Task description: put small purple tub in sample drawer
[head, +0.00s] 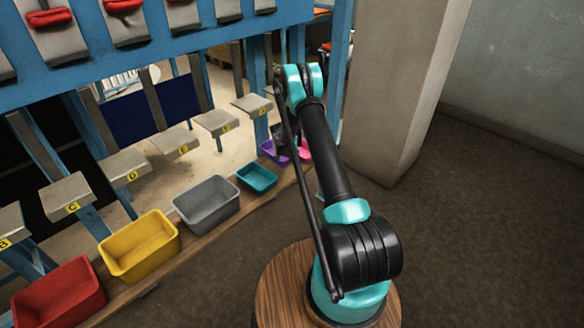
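The small purple tub (268,153) stands at the far end of a row of tubs on a low wooden shelf in the head view. My arm's end hangs down over it, and my gripper (285,147) shows as a small dark shape at the tub, partly covering it. I cannot tell whether the fingers touch the tub or whether they are open or shut. I cannot make out a sample drawer in this view.
Along the shelf (137,288) stand a teal tub (257,178), a grey tub (206,202), a yellow tub (139,246) and a red tub (60,297). A pink object (306,152) is right of the purple tub. A concrete pillar (395,90) stands right of my arm; floor beyond is clear.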

